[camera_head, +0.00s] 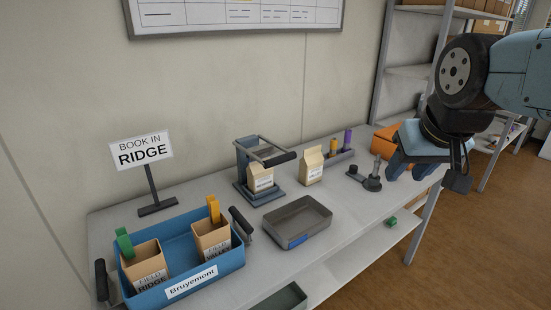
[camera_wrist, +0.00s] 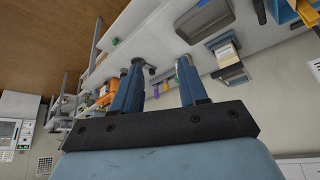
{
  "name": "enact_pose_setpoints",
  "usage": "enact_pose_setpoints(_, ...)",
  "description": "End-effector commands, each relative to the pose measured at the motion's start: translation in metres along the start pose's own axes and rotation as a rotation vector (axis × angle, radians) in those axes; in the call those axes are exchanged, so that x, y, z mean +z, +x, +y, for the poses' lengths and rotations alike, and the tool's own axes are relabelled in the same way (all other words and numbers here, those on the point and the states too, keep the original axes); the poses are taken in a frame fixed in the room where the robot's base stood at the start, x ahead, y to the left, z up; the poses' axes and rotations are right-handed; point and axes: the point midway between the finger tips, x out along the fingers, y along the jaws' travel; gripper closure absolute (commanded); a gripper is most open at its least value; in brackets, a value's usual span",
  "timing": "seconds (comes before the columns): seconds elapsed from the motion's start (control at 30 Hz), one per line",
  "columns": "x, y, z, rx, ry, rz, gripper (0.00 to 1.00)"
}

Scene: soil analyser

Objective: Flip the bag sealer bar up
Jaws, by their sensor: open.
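The bag sealer (camera_head: 243,162) is a blue-grey stand against the wall side of the bench, with a small cream paper bag (camera_head: 260,178) standing in it. Its sealer bar (camera_head: 262,144) lies roughly level over the bag and ends in a black handle (camera_head: 279,159). The sealer also shows in the wrist view (camera_wrist: 230,68), right of the fingers. My gripper (camera_head: 408,174) is open and empty near the bench's right end, well right of the sealer. Its two blue fingers (camera_wrist: 162,66) stand apart in the wrist view.
A second paper bag (camera_head: 311,165) stands just right of the sealer. A grey tray (camera_head: 299,222) lies in front. A blue crate (camera_head: 205,285) with bags and a sign (camera_head: 144,150) are left. A small dark tool (camera_head: 369,183) and orange box (camera_head: 388,139) are near my gripper.

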Motion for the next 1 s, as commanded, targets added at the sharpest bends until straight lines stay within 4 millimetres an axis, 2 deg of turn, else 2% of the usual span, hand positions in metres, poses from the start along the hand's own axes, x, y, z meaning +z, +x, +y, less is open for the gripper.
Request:
enact_pose_setpoints(0.03,0.000,0.000,0.000,-0.001,0.000,-0.001,0.53)
enact_pose_setpoints(0.1,0.000,0.002,-0.002,-0.009,0.002,-0.009,0.46)
enact_pose_setpoints(0.17,-0.001,0.005,-0.005,-0.026,0.005,-0.025,0.46)
enact_pose_setpoints(0.37,-0.004,0.033,-0.037,-0.179,0.037,-0.151,0.46)
enact_pose_setpoints(0.57,-0.015,0.066,-0.077,-0.405,0.112,-0.283,0.46)
enact_pose_setpoints(0.8,-0.043,0.101,-0.116,-0.672,0.243,-0.364,0.46)
enact_pose_setpoints(1.0,-0.077,0.133,-0.137,-0.871,0.390,-0.362,0.46)
